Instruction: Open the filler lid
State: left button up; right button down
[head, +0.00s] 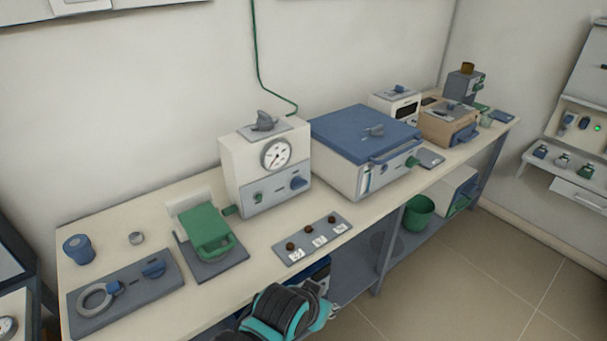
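A cream box with a round dial gauge (276,154) stands at the back middle of the bench. A grey cap with a raised handle (264,122) sits flat on its top and looks shut; it may be the filler lid, but I cannot read a label. To its right, a wide box has a blue lid (362,131), closed, with a grey knob on it. A black and teal part of my arm (285,312) shows at the bottom edge, in front of the bench and well apart from both boxes. No gripper fingertips show.
The bench (150,220) carries a green-handled device (207,231), a grey panel with a ring (95,300), a blue jar (77,248) and a small panel with dark knobs (312,240). A green bucket (418,212) stands on the lower shelf. Floor at right is clear.

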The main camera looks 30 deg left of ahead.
aim_at(205, 228)
jog(key=u, duration=1.75)
jog(key=k+j+u, duration=0.1)
jog(key=j+u, duration=0.15)
jog(key=u, duration=0.2)
